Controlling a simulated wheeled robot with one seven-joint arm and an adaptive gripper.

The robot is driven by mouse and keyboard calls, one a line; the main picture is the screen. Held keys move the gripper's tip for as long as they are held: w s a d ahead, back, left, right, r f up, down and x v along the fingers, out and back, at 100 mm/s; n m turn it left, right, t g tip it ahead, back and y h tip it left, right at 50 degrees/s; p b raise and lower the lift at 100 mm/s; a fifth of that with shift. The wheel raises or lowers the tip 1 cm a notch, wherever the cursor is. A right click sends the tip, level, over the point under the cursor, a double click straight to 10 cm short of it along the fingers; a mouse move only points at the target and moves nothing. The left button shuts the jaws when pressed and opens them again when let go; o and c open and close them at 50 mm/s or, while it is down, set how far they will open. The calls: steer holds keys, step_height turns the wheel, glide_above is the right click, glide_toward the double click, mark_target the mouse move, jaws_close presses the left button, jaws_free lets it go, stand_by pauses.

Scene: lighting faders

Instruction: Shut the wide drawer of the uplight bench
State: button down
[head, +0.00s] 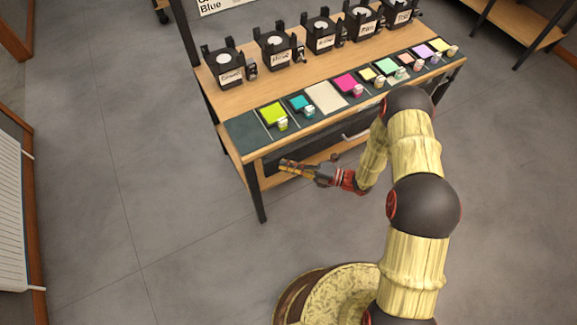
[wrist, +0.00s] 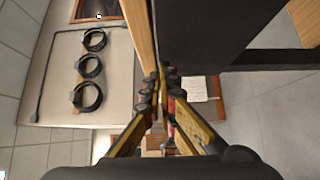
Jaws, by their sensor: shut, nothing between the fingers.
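The uplight bench (head: 238,130) is wooden with dark legs and runs diagonally across the upper middle of the head view. Below its top's front edge is a dark front, taken as the wide drawer (head: 272,163), with a pale bar handle (head: 356,132) to the right, partly behind my arm. How far the drawer stands out I cannot tell. My gripper (head: 284,165) is shut and empty, in front of the bench's left part, pointing left. In the wrist view my fingers (wrist: 160,92) are together beside a dark panel (wrist: 205,35) and a wooden strip (wrist: 141,38); contact is unclear.
Several black labelled lamps (head: 276,50) stand on the bench top, behind a row of coloured swatches (head: 345,84) with small knobs. A lower shelf (head: 275,180) shows under the bench. A white radiator (head: 10,215) is at far left. Grey floor (head: 150,180) left of the bench is clear.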

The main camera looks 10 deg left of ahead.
steer(key=shift+w+a, duration=0.75)
steer(key=shift+w, duration=0.3)
steer(key=s+d+p, duration=0.3)
steer(key=s+d, duration=0.2)
steer(key=d, duration=0.7)
steer(key=shift+d+p, duration=0.15)
steer(key=shift+p, duration=0.25)
